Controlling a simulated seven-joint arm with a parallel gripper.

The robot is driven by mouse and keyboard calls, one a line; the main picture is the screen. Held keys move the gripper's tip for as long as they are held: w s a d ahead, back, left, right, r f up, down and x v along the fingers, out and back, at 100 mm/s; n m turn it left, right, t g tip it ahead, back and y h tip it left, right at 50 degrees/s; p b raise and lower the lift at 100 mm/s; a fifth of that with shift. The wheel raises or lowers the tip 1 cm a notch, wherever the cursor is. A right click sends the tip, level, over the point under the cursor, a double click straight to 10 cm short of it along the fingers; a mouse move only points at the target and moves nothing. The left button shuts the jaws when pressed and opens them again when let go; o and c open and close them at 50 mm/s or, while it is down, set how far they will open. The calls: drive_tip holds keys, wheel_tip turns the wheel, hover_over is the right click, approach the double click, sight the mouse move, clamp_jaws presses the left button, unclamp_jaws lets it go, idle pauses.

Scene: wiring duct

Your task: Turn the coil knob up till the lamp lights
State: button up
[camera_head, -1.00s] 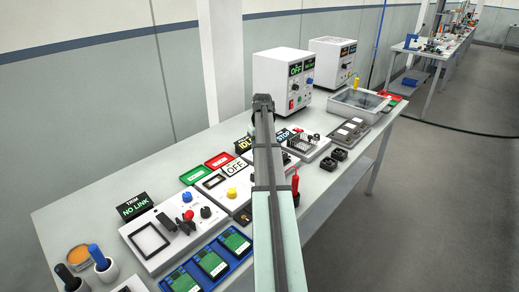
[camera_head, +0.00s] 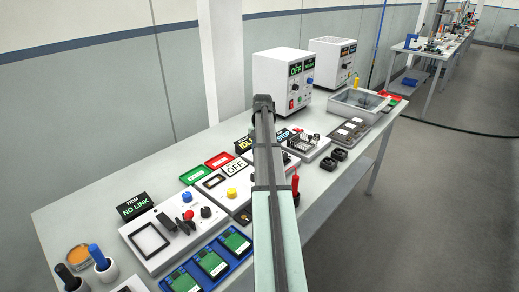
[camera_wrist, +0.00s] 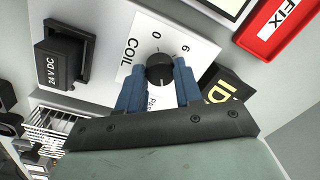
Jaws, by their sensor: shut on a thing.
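The coil knob (camera_wrist: 160,71) is black and round, on a white plate marked COIL with a scale, in the wrist view. My gripper (camera_wrist: 157,76) has its two blue fingers on either side of the knob and is shut on it. In the head view, my own arm covers the knob and my gripper. A dark display (camera_wrist: 230,90) beside the plate shows the letters "ID"; in the head view the display (camera_head: 243,145) reads IDLE. I cannot make out a lit lamp in either view.
A black 24 V DC block (camera_wrist: 64,62) stands left of the plate.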

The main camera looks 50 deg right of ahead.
idle(0.4)
drive_tip(key=o, duration=1)
drive_tip(key=shift+o, duration=0.2)
drive_tip(key=shift+r, duration=0.1)
wheel_tip(320, 180, up, 14)
drive_tip(key=shift+s+d, duration=0.15)
drive_tip(key=shift+s, duration=0.1)
drive_tip(key=shift+f, duration=0.2)
idle(0.5)
